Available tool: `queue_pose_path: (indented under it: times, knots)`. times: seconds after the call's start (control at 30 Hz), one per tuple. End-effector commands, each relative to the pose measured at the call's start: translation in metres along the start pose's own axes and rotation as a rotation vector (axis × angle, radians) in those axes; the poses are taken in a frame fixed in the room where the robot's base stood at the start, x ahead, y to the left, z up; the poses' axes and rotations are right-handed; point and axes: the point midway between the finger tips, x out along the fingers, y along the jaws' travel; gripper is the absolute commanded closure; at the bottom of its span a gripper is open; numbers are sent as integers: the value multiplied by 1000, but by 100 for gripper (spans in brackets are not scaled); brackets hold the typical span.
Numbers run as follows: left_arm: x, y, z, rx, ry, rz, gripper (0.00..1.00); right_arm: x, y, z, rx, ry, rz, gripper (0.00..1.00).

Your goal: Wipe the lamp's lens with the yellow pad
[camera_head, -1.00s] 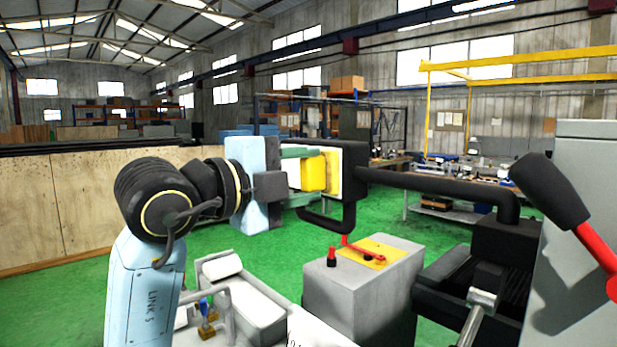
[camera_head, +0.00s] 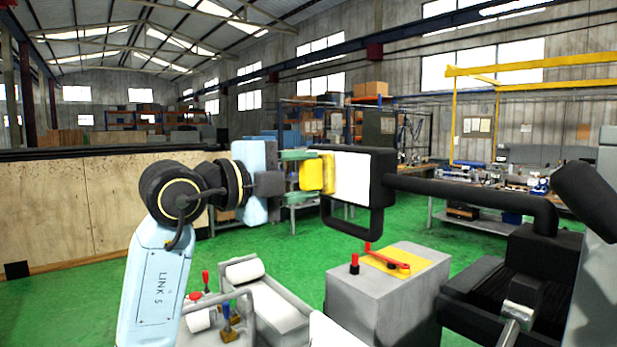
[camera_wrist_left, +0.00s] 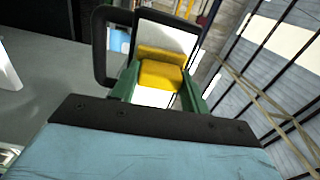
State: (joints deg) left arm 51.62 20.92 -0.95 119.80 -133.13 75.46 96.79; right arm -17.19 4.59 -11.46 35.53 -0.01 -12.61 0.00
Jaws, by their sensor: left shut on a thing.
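The lamp (camera_head: 382,180) is a black-framed head with a bright white lens (camera_head: 352,178), on a thick black arm. My left gripper (camera_head: 303,172), with green fingers, is shut on the pad. In the left wrist view the pad (camera_wrist_left: 160,74) sits between the gripper's fingers (camera_wrist_left: 160,88), in front of the lower part of the lens (camera_wrist_left: 168,36). I cannot tell if the pad touches the lens. My right gripper is not in view.
A black loop handle (camera_head: 355,232) hangs below the lamp. Below it stands a grey machine block (camera_head: 375,300) with a yellow plate and red lever (camera_head: 388,258). A dark cylinder (camera_head: 588,197) is at the right edge. Green floor lies open behind.

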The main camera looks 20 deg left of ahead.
Motion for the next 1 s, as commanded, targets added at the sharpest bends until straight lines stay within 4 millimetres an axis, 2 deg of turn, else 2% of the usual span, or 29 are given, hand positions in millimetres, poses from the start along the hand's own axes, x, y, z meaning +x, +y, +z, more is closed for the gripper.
queue_pose_path:
  times: [0.43, 0.83, 1.0]
  knots:
    - [3, -2, 36, -2, -2, 2, 73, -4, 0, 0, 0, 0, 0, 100]
    - [2, -1, 39, -1, -1, 0, 73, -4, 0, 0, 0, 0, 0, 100]
    - [-11, -1, 39, 0, -2, -1, 73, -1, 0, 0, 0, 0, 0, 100]
